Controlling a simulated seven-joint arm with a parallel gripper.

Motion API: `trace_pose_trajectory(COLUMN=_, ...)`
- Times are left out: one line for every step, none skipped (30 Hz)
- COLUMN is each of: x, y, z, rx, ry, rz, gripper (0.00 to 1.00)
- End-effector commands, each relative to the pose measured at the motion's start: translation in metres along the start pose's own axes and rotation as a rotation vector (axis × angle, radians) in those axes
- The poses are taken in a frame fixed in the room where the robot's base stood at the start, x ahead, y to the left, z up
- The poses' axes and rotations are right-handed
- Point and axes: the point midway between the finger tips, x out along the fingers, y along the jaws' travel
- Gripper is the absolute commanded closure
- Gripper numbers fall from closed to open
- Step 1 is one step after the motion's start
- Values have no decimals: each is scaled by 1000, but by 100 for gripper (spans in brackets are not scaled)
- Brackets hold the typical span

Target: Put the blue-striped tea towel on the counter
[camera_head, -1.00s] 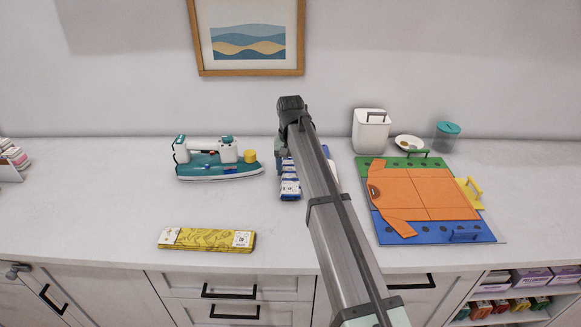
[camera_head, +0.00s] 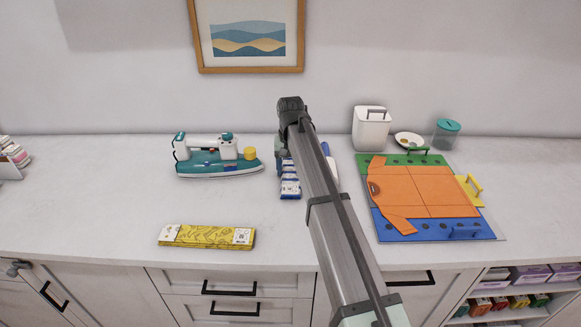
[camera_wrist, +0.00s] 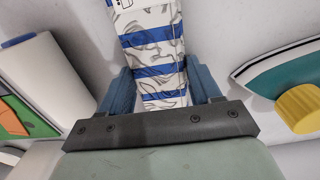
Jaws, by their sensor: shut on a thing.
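The blue-striped tea towel (camera_head: 290,186), white with blue bands and grey drawings, lies folded into a narrow strip at the middle of the white counter (camera_head: 110,215). Part of it is behind my arm in the head view. In the wrist view the towel (camera_wrist: 152,62) runs between the two blue fingers of my gripper (camera_wrist: 160,90), which is shut on it. In the head view my gripper is mostly hidden behind my arm. The towel looks to be on or very near the counter surface; I cannot tell whether it touches.
A teal-and-white iron (camera_head: 218,156) stands left of the towel. A yellow folded cloth (camera_head: 206,237) lies at the front left. A white object with a blue end (camera_head: 329,158) is close right. An orange garment (camera_head: 425,190) lies on a coloured folding board (camera_head: 460,230) further right.

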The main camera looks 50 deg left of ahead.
Motion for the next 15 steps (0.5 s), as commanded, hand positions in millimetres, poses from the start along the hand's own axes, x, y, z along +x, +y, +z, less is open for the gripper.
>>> trace_pose_trajectory(x=1, y=0, z=0, rx=0, ry=0, rz=0, gripper=69)
trace_pose_trajectory(x=1, y=0, z=0, rx=0, ry=0, rz=0, gripper=35)
trace_pose_trajectory(x=0, y=0, z=0, rx=0, ry=0, rz=0, gripper=31)
trace_pose_trajectory(x=0, y=0, z=0, rx=0, ry=0, rz=0, gripper=28)
trace_pose_trajectory(x=0, y=0, z=0, rx=0, ry=0, rz=0, gripper=25)
trace_pose_trajectory(x=0, y=0, z=0, rx=0, ry=0, rz=0, gripper=22)
trace_pose_trajectory(x=0, y=0, z=0, rx=0, ry=0, rz=0, gripper=19)
trace_pose_trajectory(x=1, y=0, z=0, rx=0, ry=0, rz=0, gripper=16)
trace_pose_trajectory(x=1, y=0, z=0, rx=0, ry=0, rz=0, gripper=12)
trace_pose_trajectory(x=1, y=0, z=0, rx=0, ry=0, rz=0, gripper=9)
trace_pose_trajectory(x=1, y=0, z=0, rx=0, ry=0, rz=0, gripper=7)
trace_pose_trajectory(x=1, y=0, z=0, rx=0, ry=0, rz=0, gripper=7)
trace_pose_trajectory(x=1, y=0, z=0, rx=0, ry=0, rz=0, gripper=7)
trace_pose_trajectory(x=1, y=0, z=0, rx=0, ry=0, rz=0, gripper=7)
trace_pose_trajectory(x=1, y=0, z=0, rx=0, ry=0, rz=0, gripper=7)
